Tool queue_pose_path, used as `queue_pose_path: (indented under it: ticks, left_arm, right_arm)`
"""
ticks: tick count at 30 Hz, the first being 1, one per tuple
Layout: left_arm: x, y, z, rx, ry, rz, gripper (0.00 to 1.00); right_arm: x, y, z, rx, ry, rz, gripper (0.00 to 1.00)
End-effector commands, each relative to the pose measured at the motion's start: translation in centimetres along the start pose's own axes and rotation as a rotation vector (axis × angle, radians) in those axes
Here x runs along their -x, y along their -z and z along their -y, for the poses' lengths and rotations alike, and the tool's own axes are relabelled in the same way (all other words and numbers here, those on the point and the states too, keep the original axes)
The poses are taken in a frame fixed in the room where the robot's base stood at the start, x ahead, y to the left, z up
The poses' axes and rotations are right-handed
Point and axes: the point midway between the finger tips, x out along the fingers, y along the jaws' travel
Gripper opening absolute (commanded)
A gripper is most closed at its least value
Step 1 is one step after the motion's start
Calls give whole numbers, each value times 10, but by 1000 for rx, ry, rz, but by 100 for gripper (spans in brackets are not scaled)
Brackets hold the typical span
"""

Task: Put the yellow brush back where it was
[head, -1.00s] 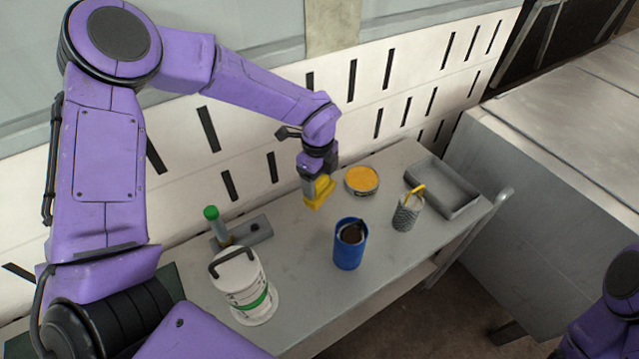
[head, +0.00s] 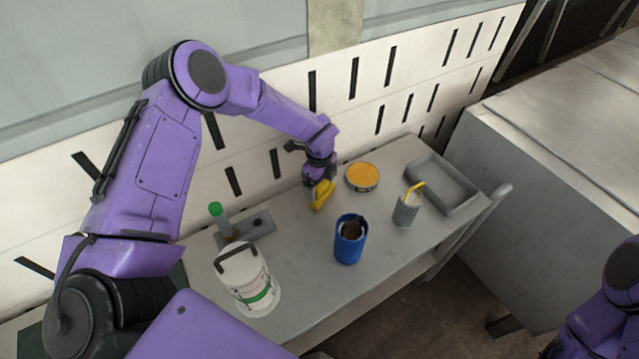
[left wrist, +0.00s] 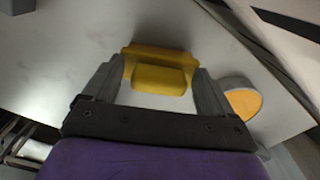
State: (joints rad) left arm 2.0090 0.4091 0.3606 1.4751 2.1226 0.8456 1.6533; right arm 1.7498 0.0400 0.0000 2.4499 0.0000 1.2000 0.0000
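The yellow brush (head: 322,195) is at my left gripper (head: 315,186), near the back edge of the grey table (head: 300,270). In the left wrist view the yellow brush (left wrist: 160,78) sits between the two fingers of my left gripper (left wrist: 158,85), which appear closed against its sides. I cannot tell whether the brush touches the tabletop. A round tin with a yellow-orange top (head: 362,176) stands just right of it; it also shows in the left wrist view (left wrist: 242,104). My right gripper is out of view.
A blue cup (head: 348,248) with dark contents stands at the front. A grey mesh cup (head: 405,213) with a yellow curved piece and a grey tray (head: 455,205) are right. A white bucket (head: 243,270) and a grey block (head: 260,222) with a green-capped item (head: 217,212) are left.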

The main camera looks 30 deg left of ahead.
Motion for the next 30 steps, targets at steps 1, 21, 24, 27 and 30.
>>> queue_pose_path:
  ticks: [1,21,24,27,30]
  left_arm:
    - [1,0,0,0,0,0,93]
    - [84,0,1,1,6,0,93]
    - [104,0,1,1,4,0,93]
    - [118,0,0,0,2,0,93]
    - [124,0,0,0,1,0,93]
  right_arm:
    - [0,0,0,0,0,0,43]
    - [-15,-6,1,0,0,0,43]
    - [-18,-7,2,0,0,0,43]
    - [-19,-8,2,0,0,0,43]
    - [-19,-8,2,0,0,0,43]
